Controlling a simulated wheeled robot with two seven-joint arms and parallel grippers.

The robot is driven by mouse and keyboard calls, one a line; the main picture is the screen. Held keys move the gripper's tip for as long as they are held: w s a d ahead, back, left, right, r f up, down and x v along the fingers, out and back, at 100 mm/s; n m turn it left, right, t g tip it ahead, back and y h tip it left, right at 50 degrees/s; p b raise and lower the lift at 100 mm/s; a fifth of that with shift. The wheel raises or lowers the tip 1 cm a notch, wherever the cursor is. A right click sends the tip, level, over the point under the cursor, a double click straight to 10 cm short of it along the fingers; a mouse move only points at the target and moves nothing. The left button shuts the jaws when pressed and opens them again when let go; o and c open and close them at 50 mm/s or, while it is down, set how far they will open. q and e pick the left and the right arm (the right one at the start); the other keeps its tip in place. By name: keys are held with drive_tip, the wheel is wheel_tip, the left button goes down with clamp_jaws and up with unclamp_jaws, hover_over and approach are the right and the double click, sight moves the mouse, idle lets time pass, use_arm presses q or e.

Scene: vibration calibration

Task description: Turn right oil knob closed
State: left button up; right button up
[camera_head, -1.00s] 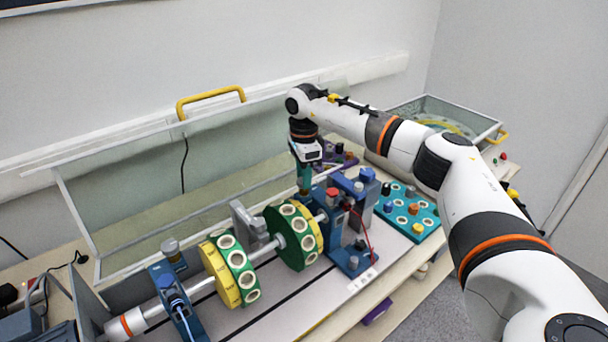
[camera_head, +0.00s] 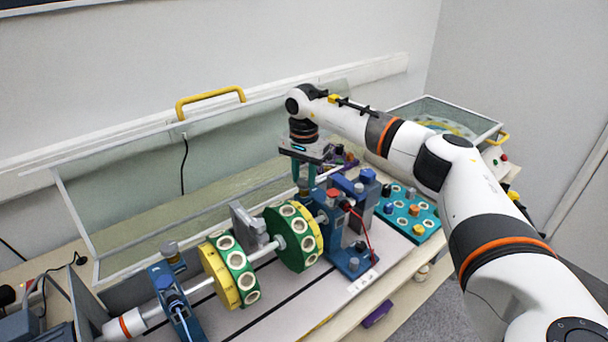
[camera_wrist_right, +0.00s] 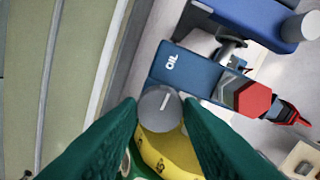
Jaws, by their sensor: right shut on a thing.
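The right oil knob (camera_wrist_right: 158,112) is a round grey knob with a short white line on top, beside a blue block marked OIL (camera_wrist_right: 188,72) in the right wrist view. My right gripper (camera_wrist_right: 160,106) has its green fingertips on either side of the knob and is shut on it. In the head view my right gripper (camera_head: 304,184) points down at the right blue bearing stand (camera_head: 340,232), and its fingers largely hide the knob there. My left gripper is not in view.
The shaft carries two green and yellow discs (camera_head: 290,238) just left of the stand. A red hexagonal knob (camera_wrist_right: 252,99) is close to the gripper. A tilted clear cover (camera_head: 130,215) stands behind. A teal board with knobs (camera_head: 425,222) lies to the right.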

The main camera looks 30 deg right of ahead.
sight(304, 181)
idle(0.3)
drive_tip(key=o, duration=1)
wheel_tip(304, 181, up, 12)
drive_tip(key=b, duration=0.2)
drive_tip(key=shift+b, duration=0.35)
